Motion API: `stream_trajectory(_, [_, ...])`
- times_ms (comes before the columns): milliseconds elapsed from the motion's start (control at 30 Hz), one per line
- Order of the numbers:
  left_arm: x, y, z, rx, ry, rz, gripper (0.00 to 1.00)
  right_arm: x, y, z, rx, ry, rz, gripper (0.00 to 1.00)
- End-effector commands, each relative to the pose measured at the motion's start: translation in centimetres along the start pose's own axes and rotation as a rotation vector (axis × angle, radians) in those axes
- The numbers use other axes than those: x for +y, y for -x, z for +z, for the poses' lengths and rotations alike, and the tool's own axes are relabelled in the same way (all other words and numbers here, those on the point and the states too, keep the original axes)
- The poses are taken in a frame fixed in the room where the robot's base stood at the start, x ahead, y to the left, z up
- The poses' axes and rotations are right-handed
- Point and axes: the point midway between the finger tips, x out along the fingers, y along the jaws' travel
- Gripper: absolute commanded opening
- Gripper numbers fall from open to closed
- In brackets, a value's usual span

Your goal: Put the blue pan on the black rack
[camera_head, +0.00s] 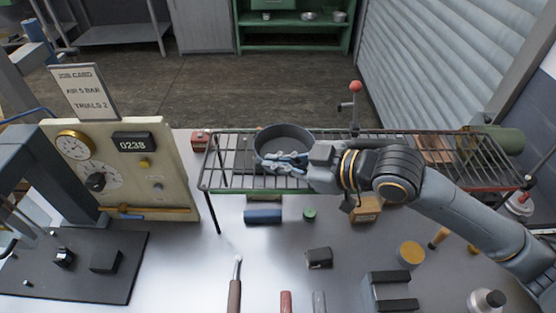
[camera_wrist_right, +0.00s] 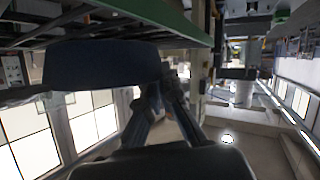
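The blue pan (camera_head: 284,134), round and dark grey-blue, is over the left half of the black rack (camera_head: 235,182), a wire rack with a green front edge. I cannot tell whether the pan rests on the wires or hangs just above them. My right gripper (camera_head: 284,161) reaches in from the right and its fingers overlap the pan's near side. In the wrist view the pan (camera_wrist_right: 100,64) lies against the fingertips (camera_wrist_right: 160,88), which look close together on its edge. The exact contact is partly hidden. My left gripper is not visible.
A gauge panel (camera_head: 128,170) stands left of the rack. A red-knobbed lever (camera_head: 355,88) stands behind it, and a green cylinder (camera_head: 497,139) is at its right end. A blue cylinder (camera_head: 262,216), a dark block (camera_head: 319,258) and tools lie on the bench in front.

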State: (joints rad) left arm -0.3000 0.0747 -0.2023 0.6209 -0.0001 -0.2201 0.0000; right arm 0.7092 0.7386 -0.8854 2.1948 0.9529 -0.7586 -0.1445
Motion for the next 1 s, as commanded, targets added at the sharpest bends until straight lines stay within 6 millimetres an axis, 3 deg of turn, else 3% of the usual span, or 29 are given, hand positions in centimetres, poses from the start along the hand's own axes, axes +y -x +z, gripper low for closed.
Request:
stream_trajectory(67, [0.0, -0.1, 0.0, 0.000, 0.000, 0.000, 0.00, 0.0, -0.1, 0.1, 0.003, 0.002, 0.001, 0.00])
stream_trajectory(200, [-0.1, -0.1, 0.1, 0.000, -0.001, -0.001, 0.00, -0.1, -0.1, 0.2, 0.000, 0.000, 0.000, 0.26])
stream_trajectory(233, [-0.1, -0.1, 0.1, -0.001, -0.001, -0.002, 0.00, -0.1, -0.1, 0.2, 0.000, 0.000, 0.000, 0.28])
stream_trajectory(633, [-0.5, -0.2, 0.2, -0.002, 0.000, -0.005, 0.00, 0.1, 0.5, 0.1, -0.002, 0.000, 0.002, 0.28])
stream_trajectory(1000, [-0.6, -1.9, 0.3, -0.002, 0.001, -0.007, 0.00, 0.1, 7.4, 0.3, -0.004, 0.002, 0.005, 0.28])
